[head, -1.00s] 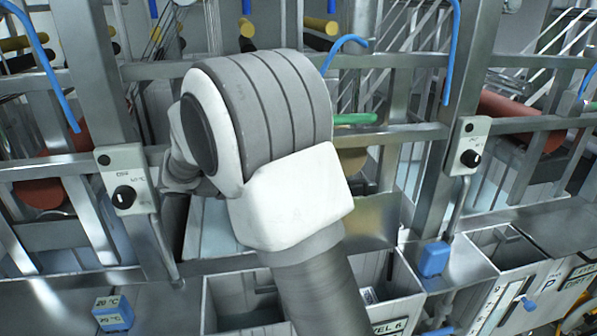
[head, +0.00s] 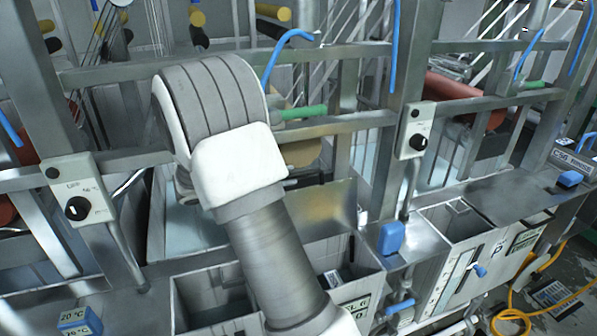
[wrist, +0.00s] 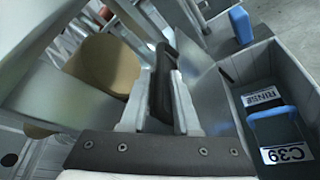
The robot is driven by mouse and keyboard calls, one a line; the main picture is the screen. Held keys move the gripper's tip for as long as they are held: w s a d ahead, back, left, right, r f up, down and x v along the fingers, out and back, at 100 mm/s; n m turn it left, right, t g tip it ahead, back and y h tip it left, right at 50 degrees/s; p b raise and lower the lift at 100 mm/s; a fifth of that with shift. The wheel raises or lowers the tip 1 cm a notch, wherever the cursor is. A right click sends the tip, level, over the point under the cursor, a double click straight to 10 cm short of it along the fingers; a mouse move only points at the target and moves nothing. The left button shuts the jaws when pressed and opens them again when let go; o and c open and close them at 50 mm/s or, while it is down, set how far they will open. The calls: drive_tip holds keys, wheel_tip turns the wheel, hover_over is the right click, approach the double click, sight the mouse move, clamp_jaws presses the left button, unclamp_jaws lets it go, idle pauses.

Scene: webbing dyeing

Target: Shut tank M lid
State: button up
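A bare metal lid plate (head: 335,208) stands tilted up behind an open tank (head: 352,262) with a partly hidden level label; I cannot read an M on it. My arm covers the left part of the lid and crosses the tank, and hides my gripper in the head view. In the wrist view my gripper (wrist: 160,105) has its two pale fingers on either side of a dark bar-like handle (wrist: 161,75), apparently closed on it. A metal plate (wrist: 207,90), likely the lid, lies just right of the fingers. An open tank (wrist: 240,75) is beyond it.
A blue-handled item with a C39 tag (wrist: 275,125) is inside the tank. Metal frame rails, a control box (head: 76,190) and another control box (head: 416,130) stand around my arm. A blue block (head: 393,238) sits right of the tank. A yellow hose (head: 515,315) lies at lower right.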

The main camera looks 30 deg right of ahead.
sight(292, 175)
drive_tip(key=shift+x, duration=2.2)
drive_tip(key=shift+c, duration=0.3)
clamp_jaws()
